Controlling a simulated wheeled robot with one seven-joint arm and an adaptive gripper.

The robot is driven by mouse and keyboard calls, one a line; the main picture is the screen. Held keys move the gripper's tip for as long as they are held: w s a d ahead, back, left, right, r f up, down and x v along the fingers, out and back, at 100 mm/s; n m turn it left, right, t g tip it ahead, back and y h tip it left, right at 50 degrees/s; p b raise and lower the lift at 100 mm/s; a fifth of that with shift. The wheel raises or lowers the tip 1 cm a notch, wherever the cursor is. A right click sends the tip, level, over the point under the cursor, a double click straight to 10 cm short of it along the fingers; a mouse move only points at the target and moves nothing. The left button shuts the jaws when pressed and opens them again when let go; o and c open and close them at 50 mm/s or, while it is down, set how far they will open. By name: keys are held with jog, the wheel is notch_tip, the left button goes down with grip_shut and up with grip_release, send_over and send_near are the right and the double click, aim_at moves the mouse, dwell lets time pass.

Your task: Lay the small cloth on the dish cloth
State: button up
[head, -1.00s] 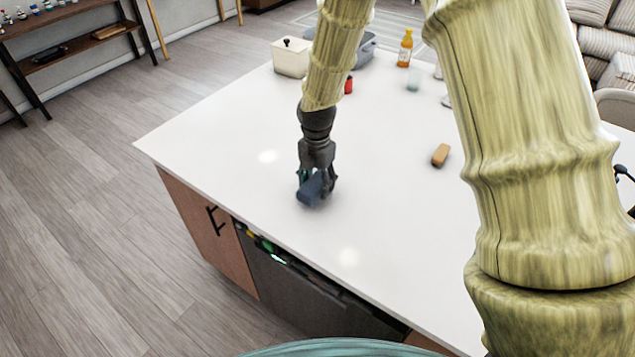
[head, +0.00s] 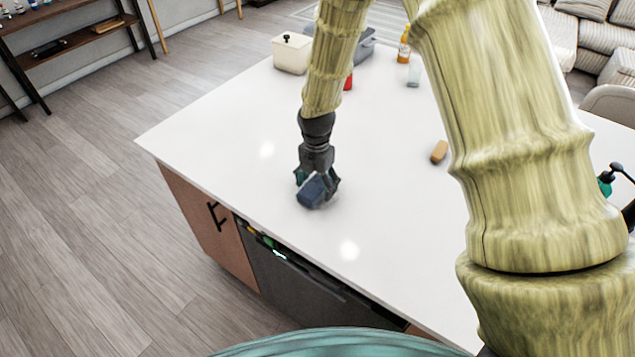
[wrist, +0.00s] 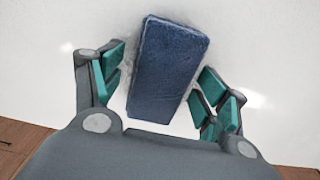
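A dark blue, folded-looking block shape, perhaps the small cloth (head: 313,194), is on the white counter near its front-left edge. In the wrist view the blue thing (wrist: 168,72) lies tilted between my fingers. My gripper (head: 316,180) is right over it. In the wrist view my gripper (wrist: 165,88) is open, with teal pads on either side of the blue thing and gaps showing on both sides. I cannot tell how high the fingertips are above the counter. I cannot make out a separate dish cloth in either view.
The white counter (head: 230,135) is mostly clear around my gripper. A tan block (head: 439,152) lies to the right. A cream canister (head: 291,53), grey bin (head: 362,50), red item (head: 348,82), orange bottle (head: 404,47) and clear glass (head: 414,73) stand at the back.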

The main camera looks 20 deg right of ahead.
aim_at(313, 186)
jog(key=shift+f+b, duration=0.1)
jog(key=shift+b, duration=0.35)
jog(key=r+b, duration=0.1)
jog(key=r, duration=0.2)
jog(key=r+b, duration=0.1)
jog(key=r, duration=0.2)
jog(key=r+b, duration=0.1)
jog(key=r, duration=0.2)
jog(key=shift+s+a+r, duration=0.25)
jog(key=shift+a+r, duration=0.1)
jog(key=shift+o, duration=0.5)
jog(key=shift+r+b, duration=0.35)
jog(key=shift+r, duration=0.1)
jog(key=a+f+b, duration=0.1)
jog(key=b, duration=0.3)
jog(key=shift+s+f, duration=0.15)
jog(key=shift+f, duration=0.05)
jog(key=b, duration=0.2)
jog(key=shift+d+b, duration=0.2)
jog(key=shift+b, duration=0.2)
jog(key=shift+w+d+r+b, duration=0.25)
jog(key=shift+r+b, duration=0.1)
jog(key=shift+b, duration=0.3)
jog(key=shift+f+p, duration=0.95)
jog(key=shift+f, duration=4.3)
jog(key=c, duration=1.2)
